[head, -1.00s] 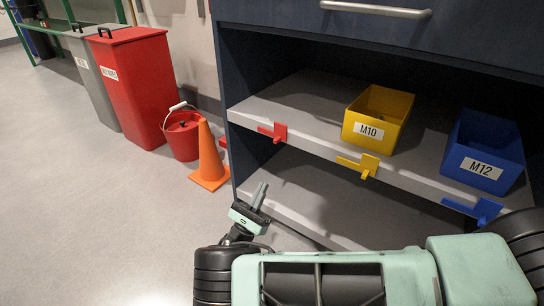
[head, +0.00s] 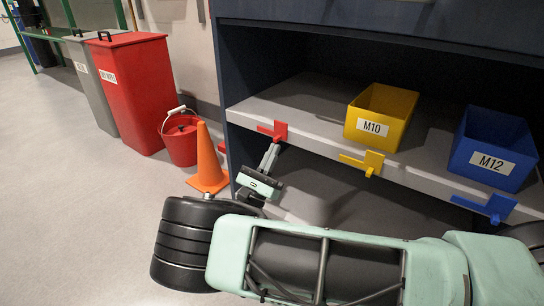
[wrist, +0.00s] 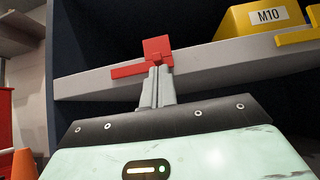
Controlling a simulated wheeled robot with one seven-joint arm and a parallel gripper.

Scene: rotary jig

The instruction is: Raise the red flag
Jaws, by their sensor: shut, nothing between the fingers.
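The red flag (head: 279,131) is on the front edge of the shelf at the left. Its square plate stands up at the right end, and its red arm sticks out to the left, about level. In the wrist view the flag (wrist: 158,48) is at the top centre. My gripper (head: 274,147) is shut and empty, pointing up at the flag from below. In the wrist view my fingertips (wrist: 159,70) are together right under the base of the plate. They look touching or nearly so; I cannot tell which.
A yellow flag (head: 366,162) and a blue flag (head: 489,208) sit farther right on the shelf edge (head: 420,182). A yellow M10 bin (head: 372,128) and a blue M12 bin (head: 490,160) stand on the shelf. An orange cone (head: 208,165) and red bucket (head: 180,140) are at the left.

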